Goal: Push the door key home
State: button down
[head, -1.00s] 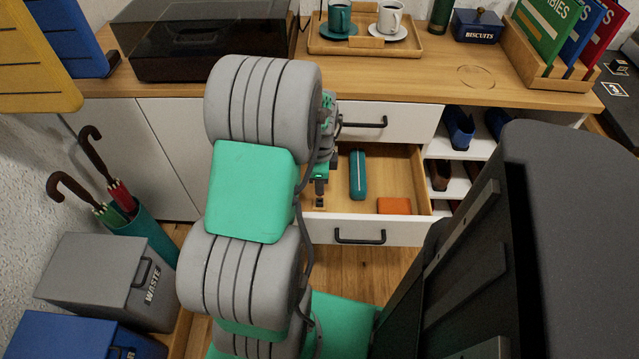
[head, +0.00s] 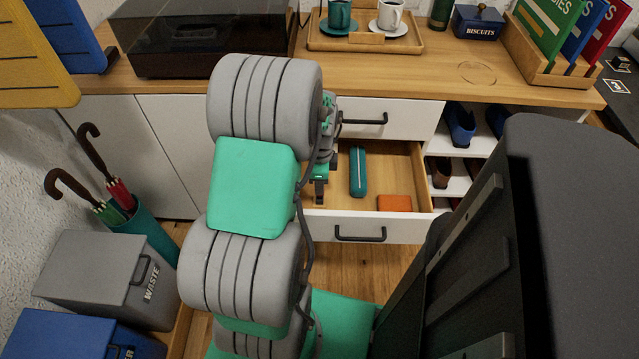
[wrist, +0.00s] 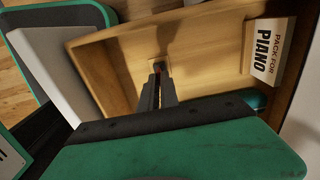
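No door key can be made out in either view. My gripper (head: 319,190) points down into the left part of the open drawer (head: 400,228), left of a teal case (head: 358,172). In the wrist view my gripper's dark fingers (wrist: 161,78) are close together, with a thin reddish strip between them. Their tips reach a small dark spot on a pale square patch (wrist: 155,65) of the drawer's wood. Whether they hold something is too small to tell. My arm hides part of the drawer in the head view.
An orange box (head: 394,203) lies at the drawer's front right. A card reading "PACK FOR PIANO" (wrist: 269,52) shows in the wrist view. A closed drawer with a black handle (head: 364,119) is above. Shoes (head: 461,131) stand on shelves at right.

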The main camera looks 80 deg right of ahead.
jog(key=shift+f+b, duration=0.3)
jog(key=shift+f, duration=0.35)
jog(key=c, duration=1.5)
grip_release()
jog(key=shift+c, duration=0.2)
jog(key=shift+r+p, duration=2.1)
jog(key=shift+r, duration=0.45)
